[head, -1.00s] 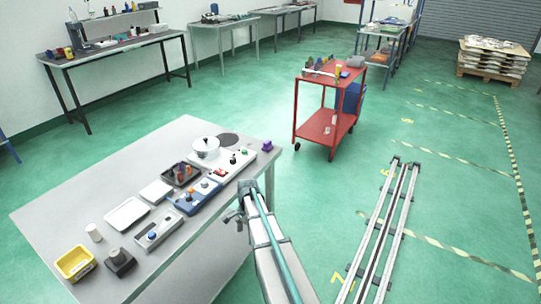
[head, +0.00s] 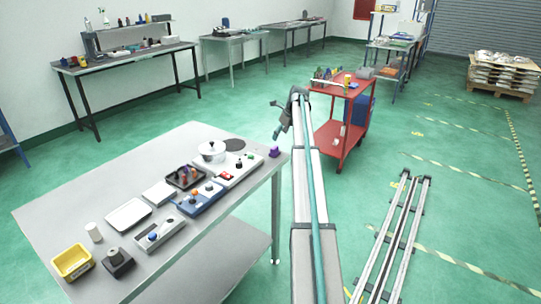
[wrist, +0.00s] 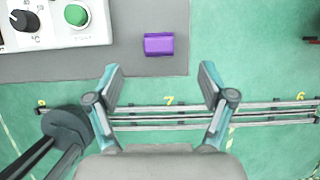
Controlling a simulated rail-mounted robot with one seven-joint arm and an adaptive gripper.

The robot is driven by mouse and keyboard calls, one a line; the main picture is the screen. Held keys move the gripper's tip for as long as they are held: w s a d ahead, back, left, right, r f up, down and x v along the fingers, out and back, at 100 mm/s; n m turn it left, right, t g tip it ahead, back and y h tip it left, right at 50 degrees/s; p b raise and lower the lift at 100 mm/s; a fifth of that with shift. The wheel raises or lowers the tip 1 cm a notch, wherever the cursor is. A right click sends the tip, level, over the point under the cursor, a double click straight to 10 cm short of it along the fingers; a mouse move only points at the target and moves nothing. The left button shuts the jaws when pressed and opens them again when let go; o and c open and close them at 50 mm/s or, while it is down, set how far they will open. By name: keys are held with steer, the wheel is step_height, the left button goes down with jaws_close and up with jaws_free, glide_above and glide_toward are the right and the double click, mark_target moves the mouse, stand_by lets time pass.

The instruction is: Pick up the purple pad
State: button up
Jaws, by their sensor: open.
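The purple pad (head: 274,152) is a small block near the far right corner of the grey table (head: 90,190). In the wrist view the purple pad (wrist: 159,44) lies flat on the table close to its edge, ahead of my fingers and roughly centred between them. My gripper (head: 277,118) is beyond the table's right edge, above and apart from the pad. In the wrist view my gripper (wrist: 160,75) is open, with nothing between its two fingers.
A white control panel (head: 236,172) with knobs and buttons sits beside the pad. A pot (head: 212,152), trays and other boxes fill the table further left. A red cart (head: 342,140) stands behind my arm. Rails (head: 395,240) lie on the green floor.

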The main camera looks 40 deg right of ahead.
mark_target(274, 147)
steer(key=p+x, duration=0.1)
steer(key=x, duration=0.3)
steer(key=shift+a+f, duration=0.1)
steer(key=shift+f, duration=0.3)
steer(key=shift+s+p+x, duration=0.15)
steer(key=shift+p+x, duration=0.3)
steer(key=shift+x, duration=0.85)
steer(key=shift+s+p+x, duration=0.15)
steer(key=shift+p+x, duration=0.25)
steer(key=shift+x, duration=0.9)
steer(key=shift+f, duration=0.1)
steer(key=c, duration=1.1)
steer(key=shift+r+b, duration=0.4)
steer(key=shift+r, duration=0.2)
steer(key=s+a+r+b, duration=0.1)
steer(key=s+a+r, duration=0.1)
steer(key=s+r, duration=0.2)
steer(key=s+a+r+b, duration=0.1)
steer(key=s+a+r, duration=0.2)
steer(key=r, duration=0.1)
steer(key=s+a+r+b, duration=0.2)
steer(key=s+r, duration=0.1)
steer(key=s, duration=0.1)
steer(key=shift+s+a+r, duration=0.3)
steer(key=shift+a+r, duration=0.05)
steer(key=shift+r, duration=0.05)
